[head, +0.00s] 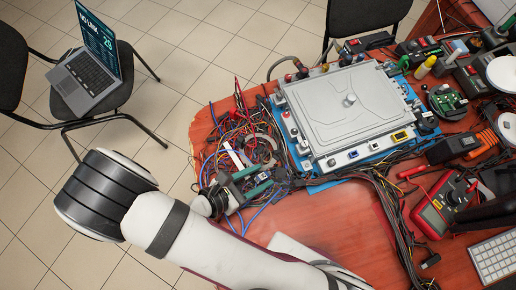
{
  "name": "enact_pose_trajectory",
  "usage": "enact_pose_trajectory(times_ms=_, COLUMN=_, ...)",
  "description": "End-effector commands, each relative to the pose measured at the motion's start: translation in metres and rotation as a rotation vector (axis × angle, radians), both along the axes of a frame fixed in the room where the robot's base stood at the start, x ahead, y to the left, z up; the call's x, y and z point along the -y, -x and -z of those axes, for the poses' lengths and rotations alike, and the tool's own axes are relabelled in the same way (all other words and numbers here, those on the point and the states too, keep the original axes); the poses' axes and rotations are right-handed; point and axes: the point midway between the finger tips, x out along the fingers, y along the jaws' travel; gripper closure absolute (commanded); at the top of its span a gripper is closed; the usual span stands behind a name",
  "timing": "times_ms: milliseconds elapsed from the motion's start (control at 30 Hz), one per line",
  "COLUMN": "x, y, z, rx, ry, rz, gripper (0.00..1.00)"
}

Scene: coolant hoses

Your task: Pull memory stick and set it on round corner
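A light grey box (350,105) with a raised lid and a central knob sits on a blue base on the red-brown table. Its front edge carries small ports and connectors, including a blue one (352,154) and a yellow one (400,136). I cannot tell which small part is the memory stick. What looks like my gripper (256,181) is left of the box's front corner, over tangled wires, with two teal parts like fingers. It is too small and cluttered to tell whether it holds anything. The table (345,215) has its left edge partly behind my arm.
Tangled wires (240,140) cover the table left of the box. A red multimeter (440,205), a keyboard (495,257) and several tools crowd the right. A laptop (88,72) is on a chair at left. Bare table shows in front of the box.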

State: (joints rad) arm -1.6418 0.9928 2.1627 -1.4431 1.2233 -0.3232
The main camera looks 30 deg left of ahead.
Motion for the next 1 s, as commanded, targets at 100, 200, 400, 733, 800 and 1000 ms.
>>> enact_pose_trajectory(times_ms=100, x=0.0, y=0.0, z=0.0, rx=0.0, ry=0.0, rz=0.0, gripper=0.41)
enact_pose_trajectory(times_ms=200, x=0.0, y=0.0, z=0.0, rx=0.0, ry=0.0, rz=0.0, gripper=0.41)
enact_pose_trajectory(times_ms=400, x=0.0, y=0.0, z=0.0, rx=0.0, ry=0.0, rz=0.0, gripper=0.41)
enact_pose_trajectory(times_ms=733, x=-0.021, y=0.047, z=-0.029, rx=-0.001, ry=-0.008, rz=-0.005, gripper=0.41)
enact_pose_trajectory(times_ms=800, x=-0.029, y=0.066, z=-0.041, rx=-0.001, ry=-0.007, rz=-0.004, gripper=0.41)
enact_pose_trajectory(times_ms=1000, x=-0.047, y=0.109, z=-0.068, rx=-0.003, ry=-0.004, rz=-0.003, gripper=0.41)
